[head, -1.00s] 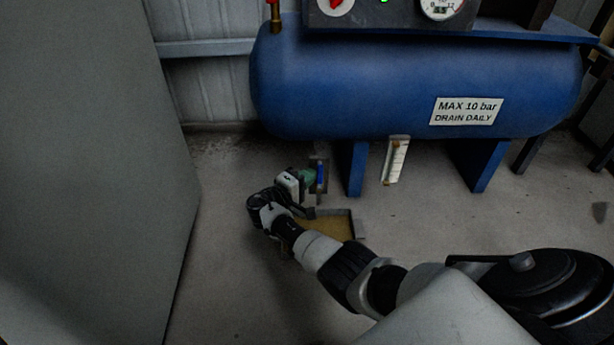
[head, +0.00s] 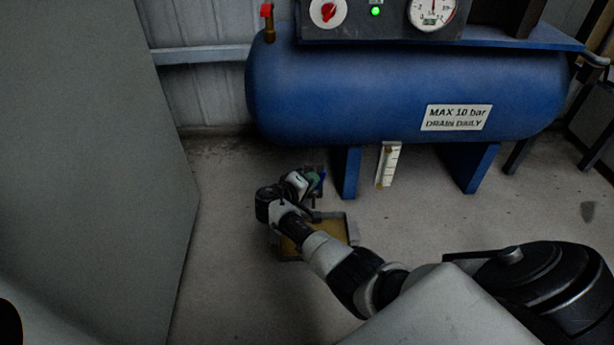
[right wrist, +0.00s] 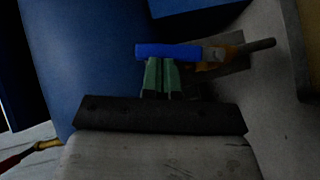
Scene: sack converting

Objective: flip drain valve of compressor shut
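The compressor is a long blue tank (head: 380,100) on blue legs. Its drain valve (head: 323,181) sits low below the tank's left part, mostly hidden behind my right gripper in the head view. In the right wrist view, the valve's blue lever (right wrist: 168,50) lies crosswise, just beyond the fingertips, beside a brass-coloured body (right wrist: 216,58). My right gripper (head: 314,180) has green fingers (right wrist: 161,76) close together, with only a narrow gap. Their tips are at the lever or touching it; I cannot tell which. The lever does not appear between them. My left gripper is out of view.
A shallow tray (head: 350,228) with a yellowish-brown inside lies on the floor under my right wrist. A large grey panel (head: 90,150) stands at the left. A white gauge strip (head: 387,166) hangs under the tank. Open floor lies in front.

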